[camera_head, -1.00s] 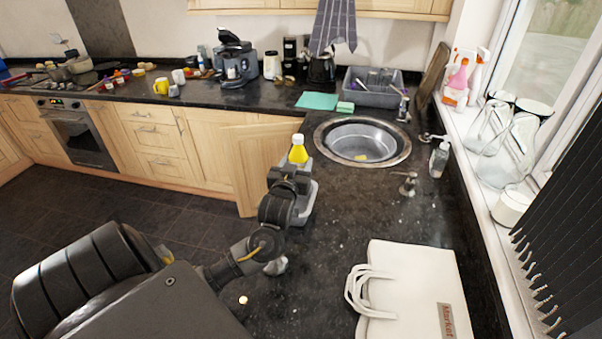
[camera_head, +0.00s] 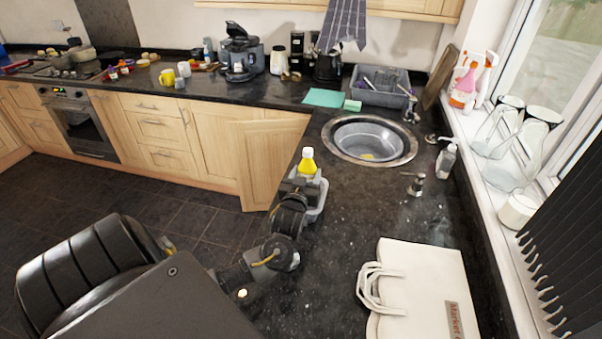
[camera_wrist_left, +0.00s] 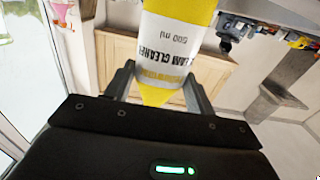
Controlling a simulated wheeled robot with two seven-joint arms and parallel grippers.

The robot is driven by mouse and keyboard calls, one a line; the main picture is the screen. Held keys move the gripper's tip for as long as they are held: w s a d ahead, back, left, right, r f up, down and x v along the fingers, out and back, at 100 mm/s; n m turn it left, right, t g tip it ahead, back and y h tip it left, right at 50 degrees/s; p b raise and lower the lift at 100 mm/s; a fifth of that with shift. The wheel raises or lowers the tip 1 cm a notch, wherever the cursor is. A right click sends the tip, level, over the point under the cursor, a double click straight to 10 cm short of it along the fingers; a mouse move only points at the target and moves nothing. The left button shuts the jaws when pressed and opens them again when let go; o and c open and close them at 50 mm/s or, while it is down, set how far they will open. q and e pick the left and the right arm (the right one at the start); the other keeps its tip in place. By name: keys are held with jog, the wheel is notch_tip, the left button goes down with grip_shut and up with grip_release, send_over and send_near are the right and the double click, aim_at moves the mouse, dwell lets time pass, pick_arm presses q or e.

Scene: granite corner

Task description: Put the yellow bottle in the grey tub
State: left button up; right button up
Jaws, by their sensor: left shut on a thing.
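The yellow bottle (camera_head: 307,167) has a pale cap and stands about upright in my left gripper (camera_head: 303,184), near the counter edge left of the sink. In the left wrist view the bottle (camera_wrist_left: 172,45) shows a white label band and sits between the two fingers of my left gripper (camera_wrist_left: 160,88), which is shut on it. The grey tub (camera_head: 359,96) stands on the counter behind the sink, well beyond the bottle, with dishes and utensils in it. My right gripper is not in view.
A round steel sink (camera_head: 372,140) lies between my gripper and the tub. A white bag (camera_head: 425,290) lies on the near counter. A green cloth (camera_head: 323,97) lies left of the tub.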

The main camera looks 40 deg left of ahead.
pick_arm(q)
jog(key=shift+w+f, duration=0.1)
jog(key=shift+w, duration=0.1)
jog(key=o, duration=1.1)
jog(key=shift+d+f, duration=0.1)
jog(key=shift+d, duration=0.05)
jog(key=shift+c, duration=0.2)
jog(key=shift+o, duration=1.6)
jog(key=shift+d, duration=0.2)
jog(key=shift+w+r, duration=0.1)
jog(key=shift+r, duration=0.1)
jog(key=shift+r+p, duration=0.3)
jog(key=shift+r, duration=0.1)
jog(key=shift+s+d, duration=0.15)
jog(key=shift+s, duration=0.2)
jog(key=b+v, duration=0.2)
jog(key=v, duration=0.9)
jog(key=shift+s+b, duration=0.35)
jog(key=shift+b, duration=0.05)
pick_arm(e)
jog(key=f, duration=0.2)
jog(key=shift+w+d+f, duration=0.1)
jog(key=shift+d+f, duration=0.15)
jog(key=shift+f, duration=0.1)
